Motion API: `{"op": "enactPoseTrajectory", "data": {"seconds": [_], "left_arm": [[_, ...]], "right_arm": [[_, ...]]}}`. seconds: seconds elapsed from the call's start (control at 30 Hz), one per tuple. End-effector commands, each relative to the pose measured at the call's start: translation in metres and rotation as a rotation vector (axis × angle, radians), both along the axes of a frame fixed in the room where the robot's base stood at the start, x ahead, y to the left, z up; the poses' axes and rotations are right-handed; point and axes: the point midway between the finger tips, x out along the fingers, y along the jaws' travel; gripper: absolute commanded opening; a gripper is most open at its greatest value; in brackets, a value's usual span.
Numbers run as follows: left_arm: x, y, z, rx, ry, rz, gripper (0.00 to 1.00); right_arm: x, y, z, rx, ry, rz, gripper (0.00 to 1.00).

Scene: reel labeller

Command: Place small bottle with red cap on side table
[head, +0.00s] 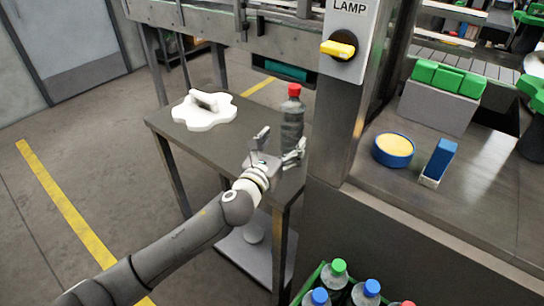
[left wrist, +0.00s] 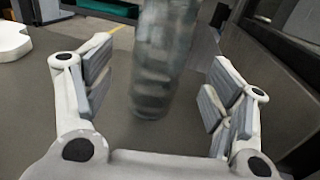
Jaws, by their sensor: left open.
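The small bottle (head: 292,122) with a red cap (head: 294,90) stands upright on the grey side table (head: 228,148), near its right edge. My left gripper (head: 280,142) is open just in front of the bottle, on the near side. In the left wrist view the bottle body (left wrist: 163,60) shows beyond and between the open fingers (left wrist: 155,95), apart from both; its cap is out of that picture. My right gripper is not in view.
A white wavy-edged piece (head: 205,112) lies on the table's left part. A post with a yellow lamp switch (head: 339,49) rises right of the bottle. A green crate (head: 310,285) of capped bottles stands below. A blue-yellow roll (head: 393,150) lies on the right counter.

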Motion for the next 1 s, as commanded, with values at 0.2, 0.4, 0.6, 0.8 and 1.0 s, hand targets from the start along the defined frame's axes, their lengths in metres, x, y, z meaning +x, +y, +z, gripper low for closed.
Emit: {"op": "enactPoseTrajectory", "data": {"seconds": [0.2,0.4,0.6,0.8,1.0], "left_arm": [[-0.034,0.016,0.0,0.001,0.0,-0.001,0.77],[-0.054,0.025,0.0,0.001,0.0,-0.001,0.77],[-0.061,0.028,0.0,0.001,0.0,0.0,0.77],[-0.061,0.028,0.0,0.0,0.0,-0.001,0.77],[-0.061,0.027,0.0,0.0,0.0,-0.001,0.77]], "right_arm": [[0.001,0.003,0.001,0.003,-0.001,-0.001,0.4],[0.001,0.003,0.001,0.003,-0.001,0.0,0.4],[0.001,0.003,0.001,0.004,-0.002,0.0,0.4],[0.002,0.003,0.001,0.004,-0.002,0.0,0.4],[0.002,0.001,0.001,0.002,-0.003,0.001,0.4]]}}
